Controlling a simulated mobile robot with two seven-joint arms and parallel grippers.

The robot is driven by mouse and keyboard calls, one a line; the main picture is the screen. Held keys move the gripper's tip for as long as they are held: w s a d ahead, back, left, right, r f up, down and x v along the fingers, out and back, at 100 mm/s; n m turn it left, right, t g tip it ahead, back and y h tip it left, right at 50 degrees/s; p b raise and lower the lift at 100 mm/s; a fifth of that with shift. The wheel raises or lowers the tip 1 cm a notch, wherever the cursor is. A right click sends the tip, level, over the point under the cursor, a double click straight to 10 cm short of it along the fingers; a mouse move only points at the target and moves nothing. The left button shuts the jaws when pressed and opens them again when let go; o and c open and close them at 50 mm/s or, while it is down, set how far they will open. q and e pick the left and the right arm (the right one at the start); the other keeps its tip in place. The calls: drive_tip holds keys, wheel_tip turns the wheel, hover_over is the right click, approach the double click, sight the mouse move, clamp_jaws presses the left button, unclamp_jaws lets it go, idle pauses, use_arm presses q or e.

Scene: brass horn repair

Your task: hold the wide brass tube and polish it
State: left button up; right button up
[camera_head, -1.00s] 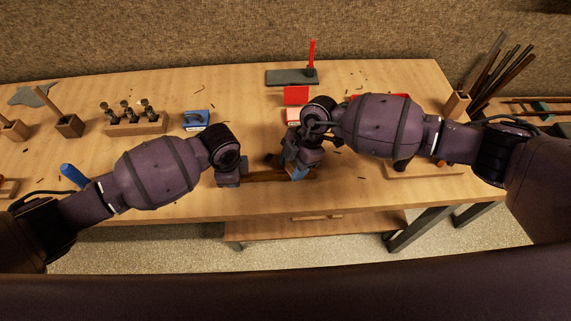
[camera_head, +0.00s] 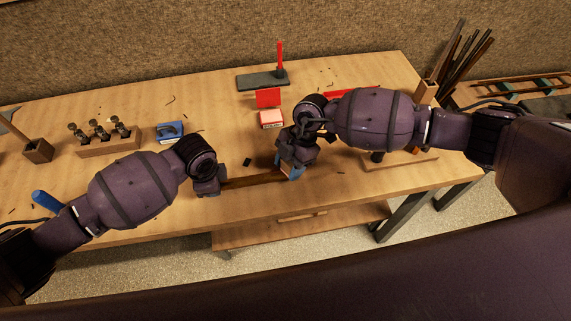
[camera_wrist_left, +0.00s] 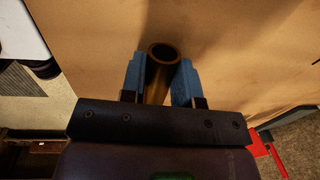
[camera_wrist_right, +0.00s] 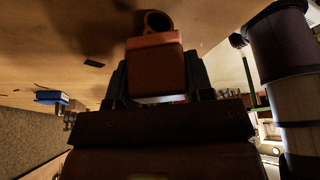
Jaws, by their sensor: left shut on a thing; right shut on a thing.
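The wide brass tube (camera_head: 252,180) lies across the front of the bench, between my two grippers. My left gripper (camera_head: 208,188) is shut around it near its left end; in the left wrist view the tube's open round end (camera_wrist_left: 163,54) shows between the blue fingers. My right gripper (camera_head: 290,172) is shut on a reddish-brown block (camera_wrist_right: 156,68) at the tube's right part. In the right wrist view an open tube end (camera_wrist_right: 157,21) shows just beyond the block. Whether block and tube touch, I cannot tell.
A red-and-white box (camera_head: 271,119) stands behind my right gripper. A blue-handled tool (camera_head: 170,131) and a wooden rack (camera_head: 108,143) are at the back left. A grey plate (camera_head: 262,81) with a red upright is at the back. A wooden board (camera_head: 402,163) lies right of my right gripper.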

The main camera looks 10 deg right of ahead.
drive_tip(key=shift+a, duration=1.95)
drive_tip(key=shift+a+f, duration=0.1)
drive_tip(key=shift+a, duration=1.75)
drive_tip(key=shift+r, duration=3.05)
wheel_tip(320, 180, up, 3)
drive_tip(key=shift+f, duration=3.45)
